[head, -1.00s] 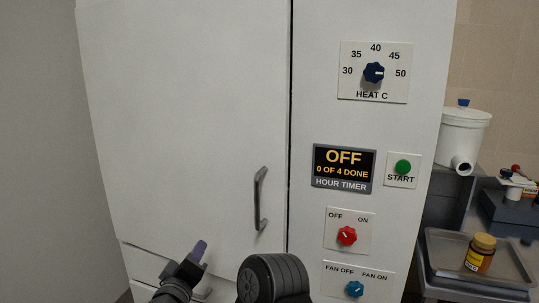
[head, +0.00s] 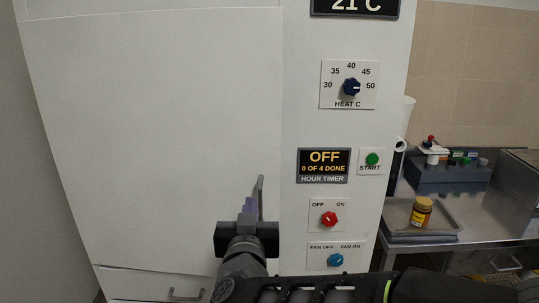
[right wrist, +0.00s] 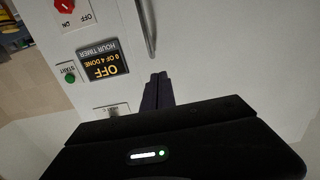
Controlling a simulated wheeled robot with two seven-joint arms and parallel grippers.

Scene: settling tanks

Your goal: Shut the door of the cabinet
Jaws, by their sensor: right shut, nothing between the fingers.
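The white cabinet door (head: 150,130) fills the left of the head view. Its right edge lies along the control panel (head: 300,120) with only a faint seam, and it looks flush or nearly so. The grey bar handle (head: 261,188) is near the door's right edge and also shows in the right wrist view (right wrist: 147,28). My right gripper (head: 249,205) is shut and empty, in front of the door just left of the handle's lower part, which it partly hides. Its fingertips (right wrist: 158,80) point at the door; I cannot tell whether they touch. My left gripper is not in view.
The panel carries a heat knob (head: 351,87), a timer display (head: 324,160), a green start button (head: 372,159), a red knob (head: 329,219) and a blue fan knob (head: 335,260). A drawer (head: 150,283) is below the door.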

